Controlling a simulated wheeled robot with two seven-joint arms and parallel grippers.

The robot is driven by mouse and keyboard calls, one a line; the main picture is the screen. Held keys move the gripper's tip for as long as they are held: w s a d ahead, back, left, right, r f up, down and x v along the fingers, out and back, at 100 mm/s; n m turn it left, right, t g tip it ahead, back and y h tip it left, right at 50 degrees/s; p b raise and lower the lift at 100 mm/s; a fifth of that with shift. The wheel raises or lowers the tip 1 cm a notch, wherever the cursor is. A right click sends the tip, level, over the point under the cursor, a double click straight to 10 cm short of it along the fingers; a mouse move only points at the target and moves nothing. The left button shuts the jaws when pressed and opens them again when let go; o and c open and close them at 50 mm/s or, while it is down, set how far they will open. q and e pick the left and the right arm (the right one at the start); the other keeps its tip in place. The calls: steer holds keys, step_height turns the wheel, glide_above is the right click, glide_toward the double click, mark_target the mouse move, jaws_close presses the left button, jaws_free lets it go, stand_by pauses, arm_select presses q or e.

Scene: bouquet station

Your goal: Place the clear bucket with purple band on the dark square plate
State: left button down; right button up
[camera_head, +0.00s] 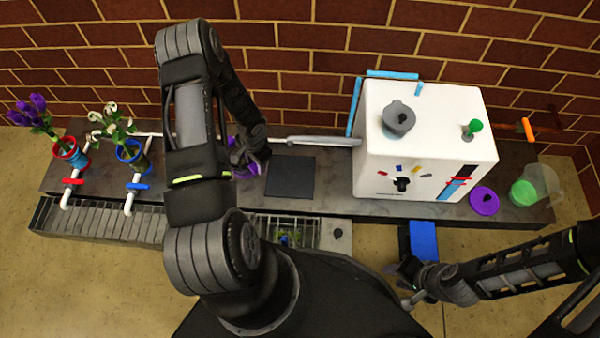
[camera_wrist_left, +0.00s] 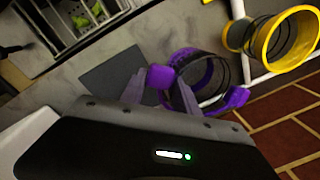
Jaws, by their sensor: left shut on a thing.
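The clear bucket with purple band (camera_wrist_left: 203,68) shows in the left wrist view, its purple band and side tabs visible. My left gripper (camera_wrist_left: 160,88) is shut on a purple tab of it. In the head view the bucket's purple band (camera_head: 243,172) is partly hidden by my left gripper (camera_head: 250,158). The dark square plate (camera_head: 290,177) lies flat and empty on the counter, just right of the bucket; it also shows in the left wrist view (camera_wrist_left: 108,72). I cannot tell whether the bucket touches the counter. My right gripper (camera_head: 405,280) is low at the right, its fingers unclear.
A white machine (camera_head: 425,130) with a grey knob stands right of the plate. A purple disc (camera_head: 484,201) and a clear container with green (camera_head: 536,185) are further right. Flower pots (camera_head: 70,153) stand at the left.

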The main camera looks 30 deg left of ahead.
arm_select(q)
steer(key=w+d+b, duration=0.2)
steer(key=w+d, duration=0.2)
steer(key=d, duration=0.6)
steer(key=shift+w, duration=0.3)
steer(key=d, duration=0.1)
steer(key=w+d+f+b, duration=0.1)
steer(key=d, duration=0.1)
steer(key=w+d, duration=0.1)
steer(key=shift+w+d+f+b, duration=0.1)
steer(key=shift+d+f+b, duration=0.15)
steer(key=shift+b, duration=0.15)
steer(key=shift+f, duration=0.2)
steer(key=c, duration=0.9)
jaws_free()
steer(key=shift+r, duration=0.1)
steer(key=shift+r, duration=0.1)
